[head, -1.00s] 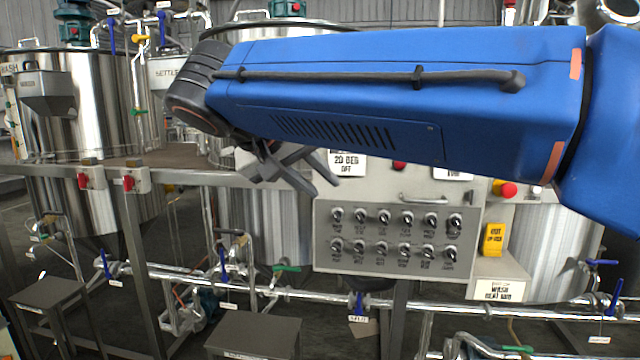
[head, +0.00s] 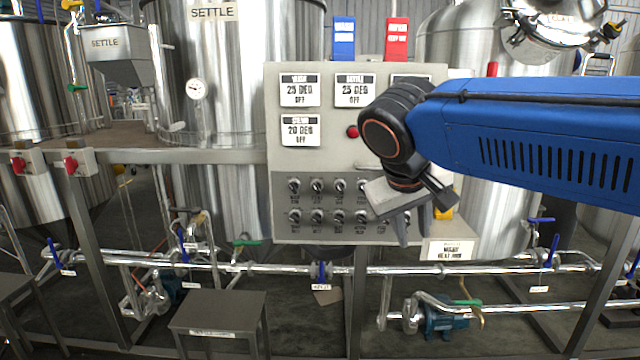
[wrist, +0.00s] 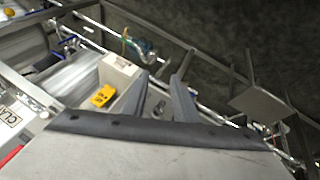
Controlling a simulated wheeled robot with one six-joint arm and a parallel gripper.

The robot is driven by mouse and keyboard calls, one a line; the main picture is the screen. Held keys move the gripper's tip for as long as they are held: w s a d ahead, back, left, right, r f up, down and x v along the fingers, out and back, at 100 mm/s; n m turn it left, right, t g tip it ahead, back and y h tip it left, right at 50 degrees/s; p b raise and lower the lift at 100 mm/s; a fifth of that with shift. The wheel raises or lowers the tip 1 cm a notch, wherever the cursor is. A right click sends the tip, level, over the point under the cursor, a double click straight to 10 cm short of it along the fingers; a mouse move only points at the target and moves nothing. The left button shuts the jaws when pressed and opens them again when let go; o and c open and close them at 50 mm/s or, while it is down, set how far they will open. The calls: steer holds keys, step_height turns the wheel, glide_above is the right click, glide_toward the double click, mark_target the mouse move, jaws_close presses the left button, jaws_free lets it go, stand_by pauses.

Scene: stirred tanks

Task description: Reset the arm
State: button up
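My arm reaches in from the right side of the head view, with its blue link roughly level and a dark wrist joint at its left end. My gripper (head: 415,234) hangs below that joint, fingers pointing down, in front of the lower right of the control panel (head: 330,232). In the wrist view my gripper (wrist: 164,76) shows two grey fingers set apart with nothing between them. The arm hides part of the panel's right side and its upper right display.
Steel tanks (head: 235,75) stand behind a grey frame. Pipes with blue-handled valves (head: 320,272) run low across the front. A yellow tag (wrist: 103,96) shows in the wrist view. A step stool (head: 218,310) stands on the floor at front left.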

steer(key=s+d+f+m+y, duration=0.1)
steer(key=s+d+f, duration=0.5)
steer(key=s+f, duration=0.2)
steer(key=s+d+f+m+y, duration=0.1)
steer(key=s+d+f, duration=0.4)
steer(key=f, duration=0.6)
steer(key=s+y, duration=0.1)
steer(key=s, duration=0.1)
steer(key=shift+s+d, duration=0.35)
steer(key=shift+d, duration=0.05)
steer(key=shift+o, duration=0.2)
